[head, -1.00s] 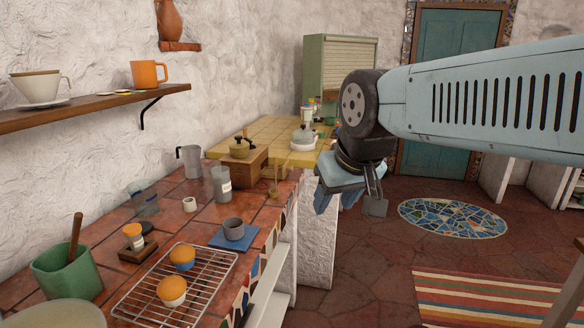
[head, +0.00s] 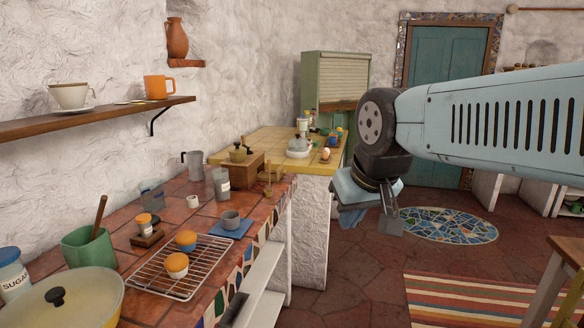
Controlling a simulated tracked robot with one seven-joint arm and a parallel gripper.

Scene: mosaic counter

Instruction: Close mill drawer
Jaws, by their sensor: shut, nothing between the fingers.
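The mill (head: 240,172) is a wooden box with a rounded brass-coloured top and a dark knob. It stands near the far end of the tiled counter, against the yellow-tiled section. A small wooden part with a knob shows at its right side (head: 268,176); it looks like the drawer sticking out, but it is too small to tell how far. My gripper (head: 352,217) is shut and empty. It hangs in the air over the floor, right of the counter and well apart from the mill.
A wire rack (head: 190,262) with two cupcakes, a blue coaster (head: 233,228) with a grey cup, a metal jug (head: 192,164) and a clear jar (head: 221,184) stand on the counter. A lidded pan (head: 95,300) is in front.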

